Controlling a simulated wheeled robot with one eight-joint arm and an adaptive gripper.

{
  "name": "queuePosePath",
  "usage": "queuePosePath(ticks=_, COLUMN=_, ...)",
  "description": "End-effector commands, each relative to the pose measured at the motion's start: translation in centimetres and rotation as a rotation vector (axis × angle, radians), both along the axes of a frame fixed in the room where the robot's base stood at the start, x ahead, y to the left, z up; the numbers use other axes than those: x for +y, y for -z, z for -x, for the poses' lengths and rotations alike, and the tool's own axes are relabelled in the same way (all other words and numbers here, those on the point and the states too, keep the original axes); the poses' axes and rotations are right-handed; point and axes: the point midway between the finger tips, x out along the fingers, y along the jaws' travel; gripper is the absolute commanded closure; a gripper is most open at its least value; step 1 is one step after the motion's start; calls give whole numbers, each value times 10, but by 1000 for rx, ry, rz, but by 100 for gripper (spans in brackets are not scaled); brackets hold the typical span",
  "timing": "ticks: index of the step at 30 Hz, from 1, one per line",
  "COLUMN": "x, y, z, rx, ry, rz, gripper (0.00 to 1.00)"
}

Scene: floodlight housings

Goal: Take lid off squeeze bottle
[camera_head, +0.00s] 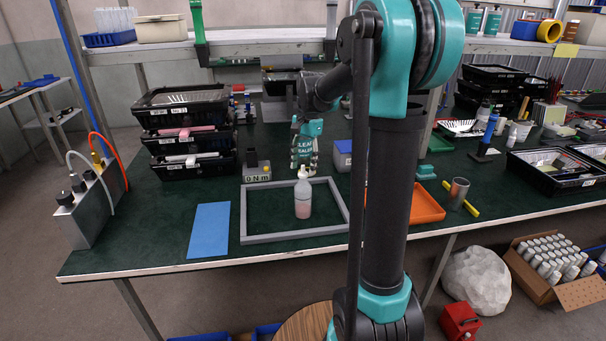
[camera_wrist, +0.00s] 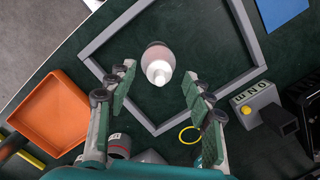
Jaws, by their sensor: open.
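The squeeze bottle (camera_head: 303,196) stands upright inside a grey square frame (camera_head: 247,238) on the green table. It has a whitish translucent body with pinkish contents and a pale lid (camera_head: 302,172) with a nozzle on top. In the wrist view the bottle (camera_wrist: 158,54) is seen from above, with the lid (camera_wrist: 159,73) toward me. My gripper (camera_wrist: 158,83) is open, its two fingers apart on either side of the lid in that picture. The fingers do not appear to touch it. In the head view my gripper (camera_head: 304,168) is just behind the bottle.
A blue mat (camera_head: 209,230) lies left of the frame. An orange tray (camera_head: 425,205) is to the right, beside a metal cylinder (camera_head: 459,192) and a yellow bar. Stacked black trays (camera_head: 190,143) stand at back left. A torque device (camera_head: 257,173) sits behind the frame.

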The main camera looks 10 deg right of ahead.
Motion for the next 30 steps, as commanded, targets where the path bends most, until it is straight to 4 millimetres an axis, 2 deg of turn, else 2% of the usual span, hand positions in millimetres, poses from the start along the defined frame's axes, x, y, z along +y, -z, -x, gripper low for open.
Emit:
queuePosePath(ticks=3, x=1, y=9, z=1, rx=0, ry=0, rz=0, gripper=48)
queuePosePath(ticks=10, x=1, y=11, z=1, rx=0, ry=0, rz=0, gripper=48)
queuePosePath(ticks=11, x=1, y=11, z=1, rx=0, ry=0, rz=0, gripper=50)
queuePosePath(ticks=20, x=1, y=11, z=1, rx=0, ry=0, rz=0, gripper=85)
queuePosePath(ticks=30, x=1, y=9, z=1, rx=0, ry=0, rz=0, gripper=86)
